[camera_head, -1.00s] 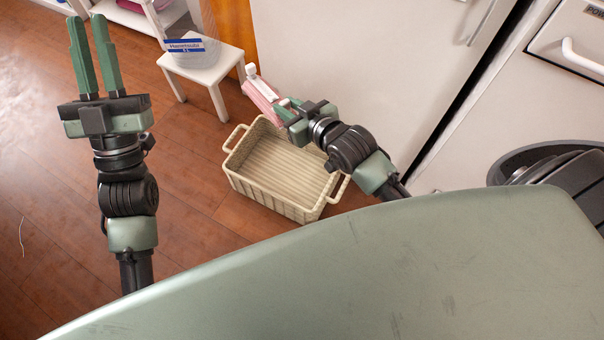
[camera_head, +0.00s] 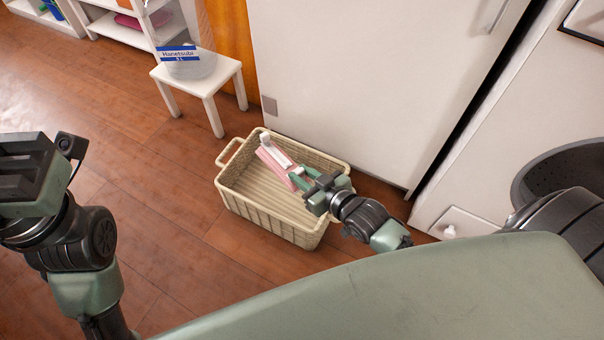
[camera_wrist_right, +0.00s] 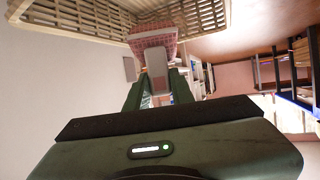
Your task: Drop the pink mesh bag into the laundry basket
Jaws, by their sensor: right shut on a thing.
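The laundry basket (camera_head: 235,194) is a beige woven rectangular basket with side handles, standing on the floor. The pink mesh bag (camera_head: 268,160), with a white part at its end, is over the basket's opening in the head view. My right gripper (camera_head: 298,177) is shut on the bag. In the right wrist view the bag (camera_wrist_right: 152,34) sits between the green fingers (camera_wrist_right: 157,85), with the slatted basket (camera_wrist_right: 85,16) behind it. I cannot tell how deep the bag is relative to the rim. My left gripper's fingers are outside the head view; only its body shows at the left edge.
A white stool (camera_head: 213,78) holds a clear container with a blue label (camera_head: 178,53) behind the basket. A white cabinet (camera_head: 350,80) stands close behind and right of the basket. A dark round tub (camera_head: 545,170) is at the right. The wooden floor left of the basket is clear.

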